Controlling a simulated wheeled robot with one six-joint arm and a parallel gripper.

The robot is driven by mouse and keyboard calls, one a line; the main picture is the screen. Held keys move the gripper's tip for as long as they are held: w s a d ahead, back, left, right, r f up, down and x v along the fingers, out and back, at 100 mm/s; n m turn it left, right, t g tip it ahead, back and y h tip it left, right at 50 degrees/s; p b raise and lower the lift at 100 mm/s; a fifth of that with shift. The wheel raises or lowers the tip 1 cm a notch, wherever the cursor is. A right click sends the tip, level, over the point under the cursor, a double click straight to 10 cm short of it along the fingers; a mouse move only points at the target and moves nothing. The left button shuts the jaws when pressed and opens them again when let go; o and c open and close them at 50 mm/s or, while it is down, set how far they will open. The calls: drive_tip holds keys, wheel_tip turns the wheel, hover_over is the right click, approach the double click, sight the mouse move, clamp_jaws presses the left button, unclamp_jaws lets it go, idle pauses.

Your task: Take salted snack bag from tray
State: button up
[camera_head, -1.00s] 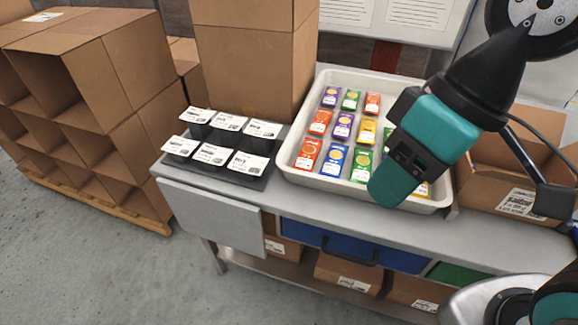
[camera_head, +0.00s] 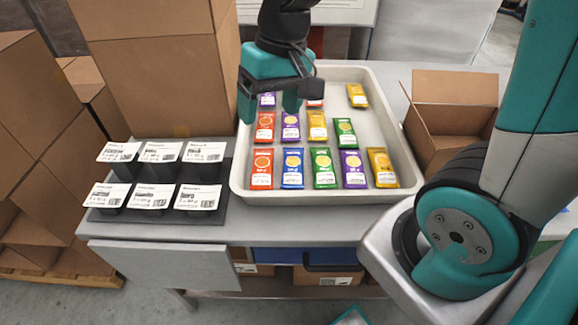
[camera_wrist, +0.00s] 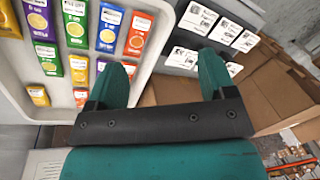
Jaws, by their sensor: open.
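The white tray (camera_head: 238,178) stands on the bench and holds rows of flat snack bags in orange, blue, green, purple and yellow. The front row has an orange bag (camera_head: 262,168), a blue bag (camera_head: 292,168), a green bag (camera_head: 324,168), a purple bag (camera_head: 353,168) and a yellow bag (camera_head: 382,167). Their print is too small to tell which is salted. My gripper (camera_head: 269,106) is open over the tray's back left and hides part of the back row. In the wrist view my gripper (camera_wrist: 163,68) is empty beside an orange bag (camera_wrist: 138,34).
A dark stand with several white label cards (camera_head: 152,196) is left of the tray. A tall cardboard box (camera_head: 160,70) rises behind the stand. An open carton (camera_head: 452,105) is right of the tray. The tray's right side has bare floor.

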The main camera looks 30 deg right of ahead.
drive_tip(key=w+d+f+m+h+b, duration=0.2)
drive_tip(key=w+d+f+m, duration=0.5)
drive_tip(key=w+d+f, duration=0.3)
drive_tip(key=p, duration=0.2)
hover_over(293, 161)
drive_tip(key=shift+g, duration=0.3)
drive_tip(key=f, duration=1.2)
drive_tip(key=shift+w+d, duration=0.2)
drive_tip(key=shift+d, duration=0.15)
drive_tip(key=shift+s+a+f+p, duration=0.15)
drive_tip(key=shift+f+p, duration=0.45)
drive_tip(key=shift+f, duration=0.8)
drive_tip(key=shift+a+f+p, duration=0.15)
drive_tip(key=shift+f+p, duration=0.4)
drive_tip(key=shift+f, duration=0.85)
drive_tip(key=c, duration=0.7)
